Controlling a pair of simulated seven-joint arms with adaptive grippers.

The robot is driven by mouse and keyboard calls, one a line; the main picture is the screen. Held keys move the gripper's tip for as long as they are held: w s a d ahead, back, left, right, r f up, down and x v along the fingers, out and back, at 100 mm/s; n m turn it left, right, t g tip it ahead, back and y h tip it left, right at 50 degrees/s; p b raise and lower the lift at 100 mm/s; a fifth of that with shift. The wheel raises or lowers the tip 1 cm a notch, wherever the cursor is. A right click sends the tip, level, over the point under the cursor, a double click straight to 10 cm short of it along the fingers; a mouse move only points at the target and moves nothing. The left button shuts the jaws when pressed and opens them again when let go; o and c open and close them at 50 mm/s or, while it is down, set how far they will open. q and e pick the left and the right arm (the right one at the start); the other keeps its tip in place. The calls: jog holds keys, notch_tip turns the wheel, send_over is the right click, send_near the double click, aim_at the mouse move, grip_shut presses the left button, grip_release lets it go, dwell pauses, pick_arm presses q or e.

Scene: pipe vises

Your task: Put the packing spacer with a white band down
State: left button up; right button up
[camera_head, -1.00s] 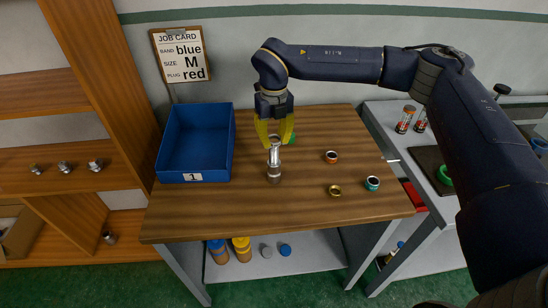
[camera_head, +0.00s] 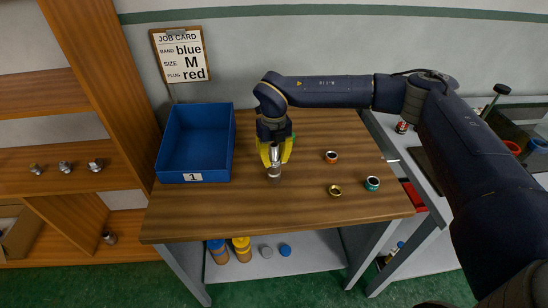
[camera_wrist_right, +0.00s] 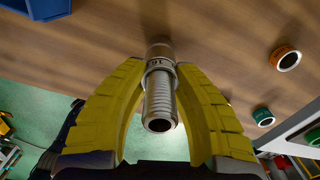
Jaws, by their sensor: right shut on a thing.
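A grey metal fitting (camera_head: 275,171) stands upright on the wooden table, right of the blue bin. In the right wrist view, its threaded, hollow end (camera_wrist_right: 160,105) points toward the camera, with a wider pale collar (camera_wrist_right: 160,66) behind the thread. No clear white band shows, so I cannot tell whether a part of this stack is the packing spacer. My right gripper (camera_head: 274,166) points down over it, its yellow fingers (camera_wrist_right: 161,75) shut on the fitting from both sides, near the collar. The fingers hide part of it. My left gripper is not in view.
The blue bin (camera_head: 233,150) labelled 1 is close on the left. An orange ring (camera_head: 331,157), a brass ring (camera_head: 335,190) and a teal ring (camera_head: 372,183) lie on the right. A green item (camera_head: 293,137) is partly hidden behind my gripper. The table front is clear.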

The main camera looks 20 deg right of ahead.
jog(key=shift+f, duration=0.25)
jog(key=o, duration=0.9)
jog(key=shift+r, duration=0.2)
notch_tip(320, 180, up, 12)
jog(key=shift+r, duration=0.1)
